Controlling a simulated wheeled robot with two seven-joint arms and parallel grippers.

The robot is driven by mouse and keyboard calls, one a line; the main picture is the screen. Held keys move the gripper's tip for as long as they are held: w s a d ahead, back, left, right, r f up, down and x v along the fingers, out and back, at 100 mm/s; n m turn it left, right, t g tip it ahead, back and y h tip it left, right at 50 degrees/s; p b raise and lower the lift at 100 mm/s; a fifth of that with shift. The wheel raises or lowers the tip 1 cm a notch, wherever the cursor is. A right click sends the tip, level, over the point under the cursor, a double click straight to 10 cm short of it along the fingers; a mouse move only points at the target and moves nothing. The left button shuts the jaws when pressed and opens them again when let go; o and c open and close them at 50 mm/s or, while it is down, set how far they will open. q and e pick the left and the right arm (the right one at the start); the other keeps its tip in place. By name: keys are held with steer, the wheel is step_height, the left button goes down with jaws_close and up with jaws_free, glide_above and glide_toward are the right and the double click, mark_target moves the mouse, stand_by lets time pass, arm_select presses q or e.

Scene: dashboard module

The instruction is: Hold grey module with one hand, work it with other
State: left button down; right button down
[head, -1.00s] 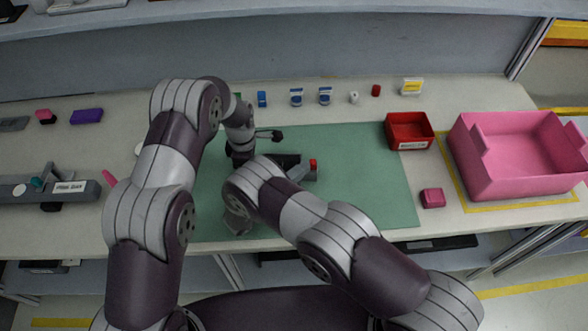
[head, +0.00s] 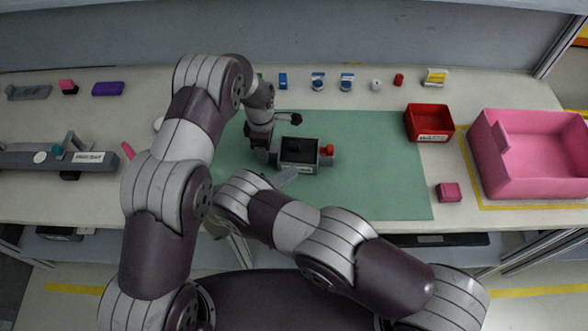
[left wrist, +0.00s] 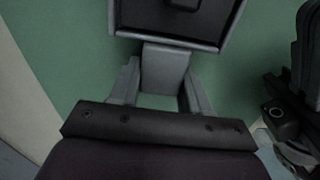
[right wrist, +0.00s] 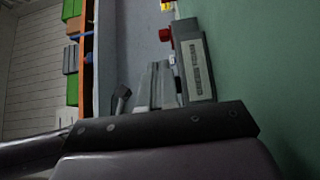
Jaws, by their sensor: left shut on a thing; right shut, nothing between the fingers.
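The grey module (head: 299,166) is a box with a dark recessed face and a red knob (head: 327,150) on its right end. It is over the green mat (head: 385,180); I cannot tell whether it touches the mat. My left gripper (left wrist: 163,88) is shut on a grey tab at the module's near side in the left wrist view. My right gripper (right wrist: 160,85) is shut and empty, with its fingertips close to the module's labelled side (right wrist: 198,65) in the right wrist view. Whether they touch it is unclear. In the head view the right fingers (head: 288,179) are in front of the module.
A red bin (head: 428,122) and a large pink crate (head: 500,175) stand to the right, with a small pink block (head: 448,192) nearby. Several small items line the back. A long grey fixture (head: 40,157) lies at left. The mat's right part is clear.

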arm_select(q)
steer(key=shift+c, duration=2.3)
jaws_free()
steer(key=shift+r, duration=0.1)
